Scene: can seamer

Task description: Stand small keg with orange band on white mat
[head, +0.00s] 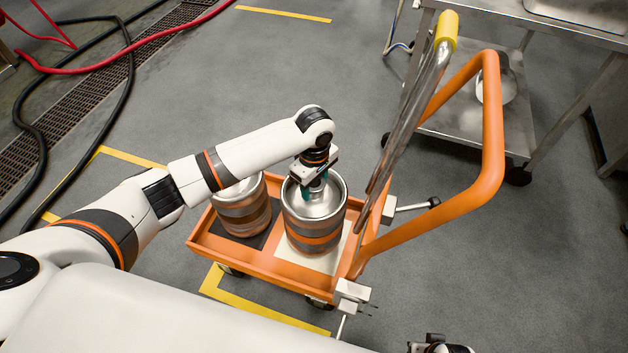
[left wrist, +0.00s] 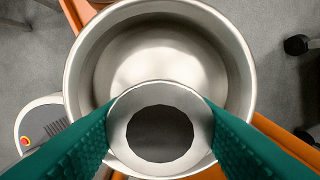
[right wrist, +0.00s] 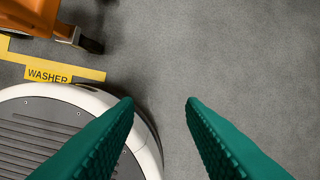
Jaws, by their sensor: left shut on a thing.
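The small steel keg with an orange band (head: 313,240) is upright over the white mat (head: 338,257) on the orange cart. I cannot tell whether its base touches the mat. My left gripper (head: 315,186) is above the keg and shut on its top. In the left wrist view, green fingers (left wrist: 160,108) pinch the round neck inside the keg's rim (left wrist: 240,65). The mat is partly hidden by the keg. My right gripper (right wrist: 160,102) is open and empty, away from the cart, over grey floor and my own base.
A second keg (head: 241,207) stands on a black mat (head: 238,238) left of the first. The orange tray's rim (head: 262,282) surrounds both. The cart's orange handle (head: 492,125) and a steel pole with a yellow end (head: 446,30) rise at right. A steel table (head: 560,30) stands behind.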

